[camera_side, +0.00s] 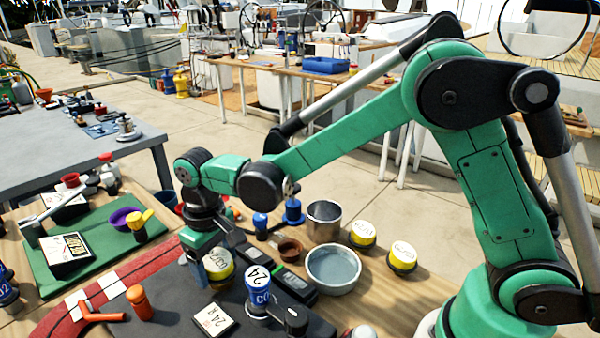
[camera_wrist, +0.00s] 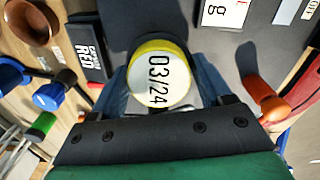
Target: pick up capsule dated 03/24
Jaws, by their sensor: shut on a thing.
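The capsule dated 03/24 (camera_wrist: 158,80) has a white face with black print and a yellow rim. It sits between the fingers of my gripper (camera_wrist: 162,92) in the wrist view. In the side view the same capsule (camera_side: 218,267) is low over the dark mat, partly hidden by my gripper (camera_side: 212,262), which is shut on it. I cannot tell whether the capsule touches the mat. Two similar yellow-rimmed capsules, one farther (camera_side: 363,235) and one nearer (camera_side: 402,257), stand at the right on the wooden table; their print is too small to read.
A printed card (camera_side: 215,319) lies in front. An orange handle (camera_side: 139,302) stands at the left. A metal bowl (camera_side: 333,268) and metal cup (camera_side: 324,220) stand at the right. A green mat (camera_side: 115,253) lies at the far left.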

